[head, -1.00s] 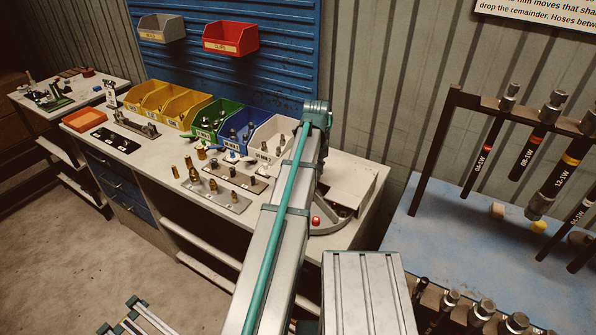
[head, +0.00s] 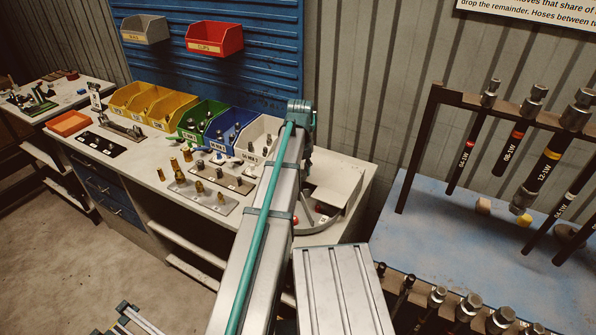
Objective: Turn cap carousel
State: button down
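The cap carousel (head: 326,222) appears to be the low grey rounded tray at the right end of the workbench, with a pale box-like cover (head: 338,186) behind it. A small red cap (head: 321,208) shows in it, and a bit of red shows further left, at the edge of my arm. My arm crosses in front and hides the carousel's left side. The arm rises to a teal joint above the bench and bends down behind itself. My gripper is hidden behind the arm, so its fingers and any contact with the carousel cannot be seen.
Yellow, green, blue and white bins (head: 222,128) line the bench back. Brass and steel fittings stand on plates (head: 203,197) left of my arm. At right, a hose rack (head: 412,150) stands on a blue table (head: 445,205). The floor at lower left is mostly open.

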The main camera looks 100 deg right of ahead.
jog(key=shift+r, duration=0.1)
jog(key=c, duration=0.6)
grip_release()
jog(key=shift+c, duration=0.2)
jog(key=shift+r, duration=0.1)
notch_tip(320, 180, up, 12)
